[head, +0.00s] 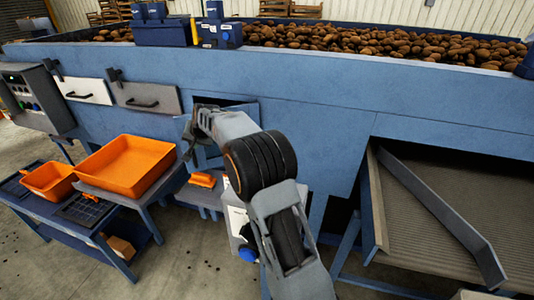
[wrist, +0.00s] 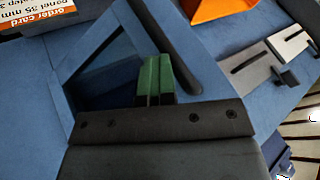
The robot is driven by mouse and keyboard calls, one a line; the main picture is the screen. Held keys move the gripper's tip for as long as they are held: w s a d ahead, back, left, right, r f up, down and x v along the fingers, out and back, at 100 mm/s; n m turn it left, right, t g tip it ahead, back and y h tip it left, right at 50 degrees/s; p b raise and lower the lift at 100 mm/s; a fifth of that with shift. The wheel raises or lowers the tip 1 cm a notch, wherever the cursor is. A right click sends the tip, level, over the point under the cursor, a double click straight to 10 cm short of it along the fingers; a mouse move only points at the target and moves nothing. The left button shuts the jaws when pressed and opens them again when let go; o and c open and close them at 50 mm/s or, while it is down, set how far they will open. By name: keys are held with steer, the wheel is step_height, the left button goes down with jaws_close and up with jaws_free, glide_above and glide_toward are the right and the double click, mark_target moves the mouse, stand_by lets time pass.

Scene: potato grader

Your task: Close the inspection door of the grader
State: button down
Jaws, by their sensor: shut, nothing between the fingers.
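The grader (head: 310,90) is a long blue machine across the head view. A dark opening (head: 225,101) shows in its side, behind my arm. A blue panel (head: 183,133), apparently the inspection door, stands swung out at the opening's left, partly hidden by my gripper (head: 190,128). In the wrist view, my gripper (wrist: 154,78) has green fingertips together with nothing between them. They are over the blue surface, beside a dark bar (wrist: 178,45) and a dark recess (wrist: 100,65). I cannot tell whether the fingers touch the door.
Two drawer-like panels with handles, one white (head: 84,90) and one grey (head: 147,98), are left of the opening. Orange trays (head: 126,165) (head: 50,180) rest on low tables below. A grey conveyor (head: 450,190) is at right. A printed card (wrist: 65,12) shows in the wrist view.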

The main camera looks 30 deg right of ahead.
steer(key=shift+w+a+p, duration=0.25)
steer(key=shift+w+p, duration=0.25)
steer(key=shift+w, duration=0.55)
steer(key=shift+w+a+p, duration=0.2)
steer(key=shift+w+p, duration=0.3)
steer(key=shift+w, duration=0.55)
steer(key=shift+r, duration=0.1)
steer(key=shift+d, duration=0.1)
